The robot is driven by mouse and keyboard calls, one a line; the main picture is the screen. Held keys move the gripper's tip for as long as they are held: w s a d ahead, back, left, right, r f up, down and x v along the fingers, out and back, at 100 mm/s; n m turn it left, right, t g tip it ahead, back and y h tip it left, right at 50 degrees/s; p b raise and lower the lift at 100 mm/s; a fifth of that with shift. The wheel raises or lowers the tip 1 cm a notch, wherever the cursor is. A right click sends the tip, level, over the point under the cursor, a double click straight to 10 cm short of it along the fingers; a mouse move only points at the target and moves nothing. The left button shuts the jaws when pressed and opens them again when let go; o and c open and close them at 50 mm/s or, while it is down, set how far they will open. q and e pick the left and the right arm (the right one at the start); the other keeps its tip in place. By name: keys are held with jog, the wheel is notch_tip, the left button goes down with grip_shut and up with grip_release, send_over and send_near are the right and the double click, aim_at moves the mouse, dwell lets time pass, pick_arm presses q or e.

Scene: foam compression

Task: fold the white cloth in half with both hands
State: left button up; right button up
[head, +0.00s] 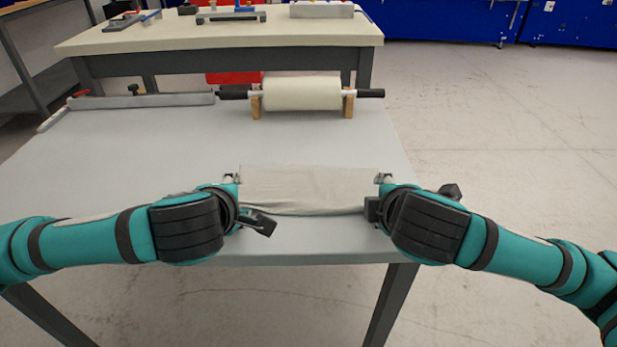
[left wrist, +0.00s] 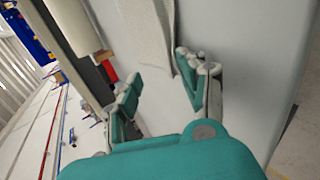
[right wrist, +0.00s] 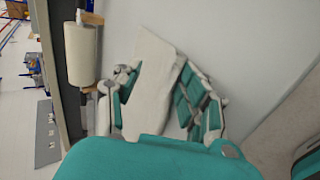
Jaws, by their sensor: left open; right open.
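The white cloth (head: 305,187) lies near the front edge of the grey table, as a wide rectangle between my two grippers. Its near edge is wrinkled; I cannot tell how its layers lie. My left gripper (head: 233,182) is at the cloth's left end. In the left wrist view its fingers (left wrist: 162,78) are apart, with the cloth (left wrist: 140,28) reaching down near the right-hand finger. My right gripper (head: 383,183) is at the right end. In the right wrist view its fingers (right wrist: 160,88) are apart and the cloth's end (right wrist: 150,70) lies between them.
A roll of off-white material (head: 302,93) on wooden supports stands at the table's far edge. A long grey bar (head: 150,101) lies at the far left. The table (head: 110,150) is bare left of the cloth. A second table (head: 240,32) with tools stands behind.

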pick_arm(q)
jog(key=s+r, duration=0.6)
jog(key=r, duration=0.2)
jog(key=shift+r, duration=0.4)
pick_arm(e)
jog(key=s+r, duration=0.6)
jog(key=r, duration=0.2)
jog(key=shift+r, duration=0.4)
